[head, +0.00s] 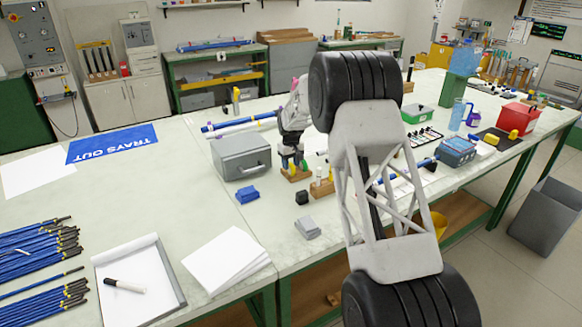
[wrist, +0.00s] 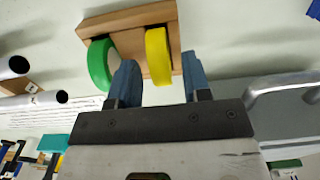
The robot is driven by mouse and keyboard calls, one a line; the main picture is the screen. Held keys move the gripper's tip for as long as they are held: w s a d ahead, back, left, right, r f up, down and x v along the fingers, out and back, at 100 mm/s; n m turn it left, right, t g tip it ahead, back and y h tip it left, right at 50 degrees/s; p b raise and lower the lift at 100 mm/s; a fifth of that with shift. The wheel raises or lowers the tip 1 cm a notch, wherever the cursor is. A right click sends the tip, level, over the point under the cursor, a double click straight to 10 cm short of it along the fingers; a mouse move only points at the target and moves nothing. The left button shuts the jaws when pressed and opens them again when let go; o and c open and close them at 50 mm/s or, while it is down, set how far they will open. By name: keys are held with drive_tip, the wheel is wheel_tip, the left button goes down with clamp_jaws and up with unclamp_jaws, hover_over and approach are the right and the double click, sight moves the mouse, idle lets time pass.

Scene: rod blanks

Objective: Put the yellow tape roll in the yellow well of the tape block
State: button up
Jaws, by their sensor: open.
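In the wrist view, the yellow tape roll (wrist: 158,55) stands on edge at a wooden block (wrist: 125,20), beside a green roll (wrist: 99,64). My gripper (wrist: 160,75) is open, with its blue fingers on either side of the yellow roll's near end. I cannot tell whether either finger touches it. In the head view, my gripper (head: 291,158) points down over a small wooden block (head: 296,176), and its fingers hide part of what stands there. No yellow-marked well can be made out clearly in either view.
A grey metal box (head: 240,156) stands left of my gripper. A second small wooden block (head: 322,190) with yellow pieces, a blue block (head: 247,194) and a grey block (head: 307,227) sit nearby. My own arm covers part of the bench to the right.

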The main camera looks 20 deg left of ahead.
sight(292, 165)
wheel_tip(292, 165, up, 10)
drive_tip(key=shift+r, duration=0.25)
idle(0.3)
idle(0.6)
drive_tip(key=s+d+r+m, duration=0.2)
drive_tip(key=s+d+r, duration=0.8)
drive_tip(key=d+r, duration=0.5)
drive_tip(key=s+d+r+m, duration=0.1)
drive_tip(key=s+d+r, duration=0.2)
drive_tip(key=s+d, duration=0.25)
drive_tip(key=s+d+r+m+t, duration=0.1)
drive_tip(key=s+d+r, duration=0.1)
drive_tip(key=s+d, duration=0.35)
drive_tip(key=s+d+r+m, duration=0.1)
drive_tip(key=s+d+r, duration=0.2)
drive_tip(key=s+d, duration=0.25)
drive_tip(key=s+d+m+t, duration=0.1)
drive_tip(key=s+d, duration=0.4)
drive_tip(key=s, duration=0.5)
drive_tip(key=s+d+m, duration=0.1)
drive_tip(key=s+d, duration=0.4)
drive_tip(key=s, duration=0.6)
drive_tip(key=s+d+f+m, duration=0.1)
drive_tip(key=s+d+f, duration=0.1)
drive_tip(key=s, duration=0.7)
drive_tip(key=s+d+f+m, duration=0.1)
drive_tip(key=s+d+f, duration=0.2)
drive_tip(key=s, duration=0.7)
drive_tip(key=shift+s+f+t, duration=0.3)
drive_tip(key=shift+f, duration=0.75)
